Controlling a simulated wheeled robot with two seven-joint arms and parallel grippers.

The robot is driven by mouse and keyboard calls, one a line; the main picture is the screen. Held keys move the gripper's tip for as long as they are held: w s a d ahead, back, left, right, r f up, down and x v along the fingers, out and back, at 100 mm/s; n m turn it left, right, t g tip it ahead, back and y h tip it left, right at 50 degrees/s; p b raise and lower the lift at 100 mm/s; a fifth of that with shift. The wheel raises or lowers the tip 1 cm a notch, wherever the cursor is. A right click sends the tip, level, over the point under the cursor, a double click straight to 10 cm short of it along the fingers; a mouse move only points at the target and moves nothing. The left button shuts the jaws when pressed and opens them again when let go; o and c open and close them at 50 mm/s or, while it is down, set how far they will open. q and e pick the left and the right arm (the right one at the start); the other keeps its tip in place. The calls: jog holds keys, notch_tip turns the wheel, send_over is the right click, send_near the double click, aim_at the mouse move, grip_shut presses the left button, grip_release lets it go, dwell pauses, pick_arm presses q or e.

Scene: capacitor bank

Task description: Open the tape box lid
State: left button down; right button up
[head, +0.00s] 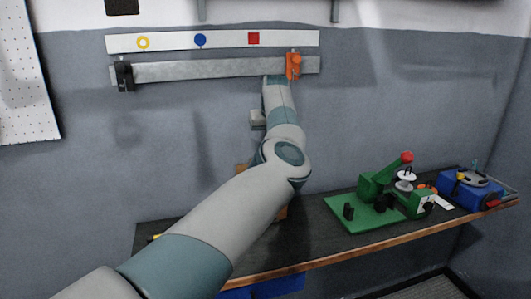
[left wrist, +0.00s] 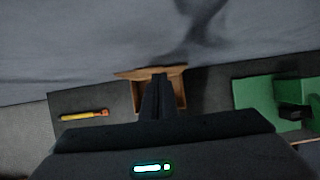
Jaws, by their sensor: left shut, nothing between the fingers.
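The tape box is a small wooden box (left wrist: 179,90) on the dark bench, in the middle of the left wrist view. A tilted wooden strip (left wrist: 135,74) runs along its far side and looks like the lid's edge; how far the lid is raised I cannot tell. In the head view the box (head: 242,170) is mostly hidden behind my left arm. My left gripper (left wrist: 160,78) is shut and empty, its dark fingers in front of the box in the left wrist view. Contact with the lid cannot be made out. My right gripper is in neither view.
A green fixture (head: 365,212) with a red knob stands right of the box. A blue block (head: 468,188) with tools is farther right. A yellow tool (left wrist: 84,116) lies left of the box. A wall rail (head: 200,69) holds an orange clamp (head: 293,65) and a black clamp (head: 124,75).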

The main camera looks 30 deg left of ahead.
pick_arm(q)
jog(key=b+v, duration=0.4)
jog(key=v, duration=1)
jog(key=shift+s+d+r, duration=0.15)
jog(key=shift+r, duration=0.2)
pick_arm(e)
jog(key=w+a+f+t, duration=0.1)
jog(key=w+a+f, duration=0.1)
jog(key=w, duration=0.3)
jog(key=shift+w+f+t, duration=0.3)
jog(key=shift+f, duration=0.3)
pick_arm(q)
jog(key=shift+f, duration=0.15)
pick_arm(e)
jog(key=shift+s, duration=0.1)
